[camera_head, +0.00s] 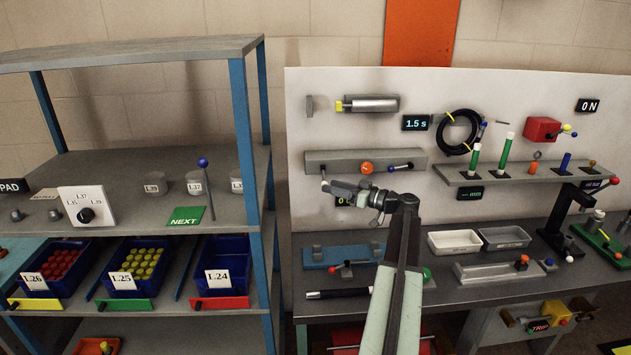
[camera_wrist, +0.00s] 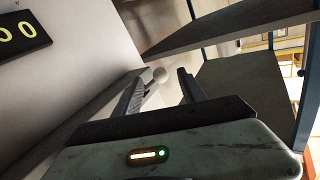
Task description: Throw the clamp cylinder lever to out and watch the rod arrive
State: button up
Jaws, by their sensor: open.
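A grey cylinder (camera_head: 370,104) with a yellow end at its left is mounted high on the white panel. Below it, a long grey bar (camera_head: 340,157) carries an orange knob and, at its right, a small lever with a blue end (camera_head: 407,166). A small pale-knobbed lever (camera_head: 323,180) hangs under the bar's left end; a pale ball (camera_wrist: 160,74) shows in the wrist view. My gripper (camera_head: 327,184) is open at this lever. In the wrist view the ball appears between my fingertips (camera_wrist: 167,80), nearer the left finger; contact cannot be told. No lever label is readable.
A "1.5 s" display (camera_head: 415,123) and a coiled black hose (camera_head: 459,131) are on the panel to the right. A dark display (camera_head: 347,200) is partly behind my arm. The bench (camera_head: 455,294) holds trays below; a blue-posted shelf (camera_head: 265,180) stands close at left.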

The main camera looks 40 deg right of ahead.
aim_at(324, 178)
jog(key=x, duration=0.6)
jog(key=shift+w, duration=0.35)
jog(key=shift+a+f, duration=0.1)
grip_shut()
dwell(0.8)
